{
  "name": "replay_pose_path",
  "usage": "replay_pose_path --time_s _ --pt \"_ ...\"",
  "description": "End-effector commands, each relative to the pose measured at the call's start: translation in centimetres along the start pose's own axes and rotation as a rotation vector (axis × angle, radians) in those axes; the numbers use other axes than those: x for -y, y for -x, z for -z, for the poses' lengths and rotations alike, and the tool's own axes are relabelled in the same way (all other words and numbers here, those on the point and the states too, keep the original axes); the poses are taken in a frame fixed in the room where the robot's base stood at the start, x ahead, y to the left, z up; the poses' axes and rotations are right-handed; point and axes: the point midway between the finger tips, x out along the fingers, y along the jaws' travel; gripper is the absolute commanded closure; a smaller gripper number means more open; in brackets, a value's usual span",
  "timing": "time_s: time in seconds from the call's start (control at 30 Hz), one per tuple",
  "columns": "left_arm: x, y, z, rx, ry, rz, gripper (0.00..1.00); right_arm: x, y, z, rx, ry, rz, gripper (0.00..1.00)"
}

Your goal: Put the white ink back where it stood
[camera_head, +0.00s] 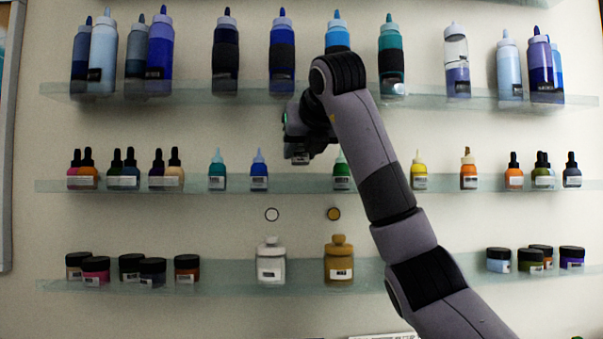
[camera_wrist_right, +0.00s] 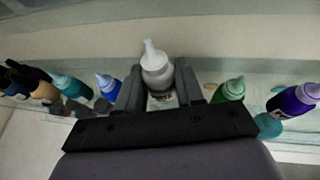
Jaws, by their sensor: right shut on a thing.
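The white ink (camera_wrist_right: 157,68) is a small pale bottle with a pointed nozzle. In the right wrist view it stands between the two fingers of my right gripper (camera_wrist_right: 159,88), which is shut on it. In the head view my right gripper (camera_head: 308,135) is in front of the gap on the middle shelf (camera_head: 300,184), between a blue bottle (camera_head: 259,172) and a green bottle (camera_head: 341,172). It is above shelf level there, and the gripper hides most of the ink. I cannot tell from these views whether the ink touches the shelf. My left gripper is not in view.
The top shelf (camera_head: 190,92) holds large bottles above the gripper. The lower shelf (camera_head: 215,286) holds jars, including a white jar (camera_head: 271,262) and a gold jar (camera_head: 338,260). In the wrist view the blue bottle (camera_wrist_right: 108,88) and green bottle (camera_wrist_right: 229,91) flank the fingers closely.

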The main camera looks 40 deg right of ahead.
Motion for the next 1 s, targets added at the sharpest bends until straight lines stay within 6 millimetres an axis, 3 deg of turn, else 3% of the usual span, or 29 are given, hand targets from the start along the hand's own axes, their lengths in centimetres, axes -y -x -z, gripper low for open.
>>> replay_pose_path --time_s 0.37,0.87,0.9,0.93,1.0 --pt "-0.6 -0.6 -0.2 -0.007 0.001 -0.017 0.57 0.0 -1.7 3.9 -0.001 -0.001 -0.001 0.92" --pt "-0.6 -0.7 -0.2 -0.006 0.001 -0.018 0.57 0.1 -2.3 4.4 0.001 -0.002 0.0 0.92" --pt "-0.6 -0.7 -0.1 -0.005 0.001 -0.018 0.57 0.1 -2.2 4.3 0.001 -0.002 -0.001 0.5" --pt "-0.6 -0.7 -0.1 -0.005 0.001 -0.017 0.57 0.1 -2.2 4.3 0.001 -0.003 -0.001 0.41" --pt "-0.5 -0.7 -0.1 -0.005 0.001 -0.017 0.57 0.1 -2.2 4.3 0.0 -0.002 -0.001 0.38"
